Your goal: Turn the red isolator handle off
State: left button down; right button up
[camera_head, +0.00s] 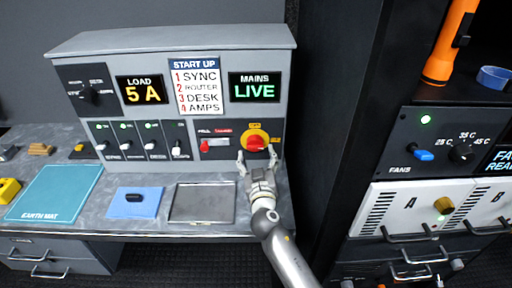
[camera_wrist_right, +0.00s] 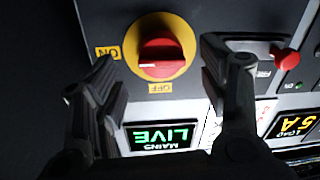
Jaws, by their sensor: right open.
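The red isolator handle (camera_head: 256,143) is a round red knob on a yellow disc, low on the right of the grey panel. In the right wrist view the red handle (camera_wrist_right: 162,60) shows on its yellow plate, with ON and OFF labels; its bar lies toward the ON label. The MAINS display (camera_head: 255,87) reads LIVE in green. My right gripper (camera_head: 257,162) is open just in front of the handle. In the right wrist view its fingers (camera_wrist_right: 165,80) stand either side of the handle, with nothing between them held. My left gripper is not in view.
A small red lever (camera_head: 204,146) sits left of the isolator. Several white-tipped switches (camera_head: 150,146) line the panel further left. A dark rack (camera_head: 345,130) stands close on the right. A blue mat (camera_head: 135,202) and a grey tray (camera_head: 203,203) lie on the desk below.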

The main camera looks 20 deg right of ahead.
aim_at(256, 149)
jog(key=x, duration=0.3)
jog(key=shift+w+r, duration=0.1)
jog(key=shift+w, duration=0.1)
jog(key=shift+w+d, duration=0.1)
jog(key=shift+w, duration=0.05)
jog(key=shift+c, duration=0.8)
jog(key=c, duration=0.8)
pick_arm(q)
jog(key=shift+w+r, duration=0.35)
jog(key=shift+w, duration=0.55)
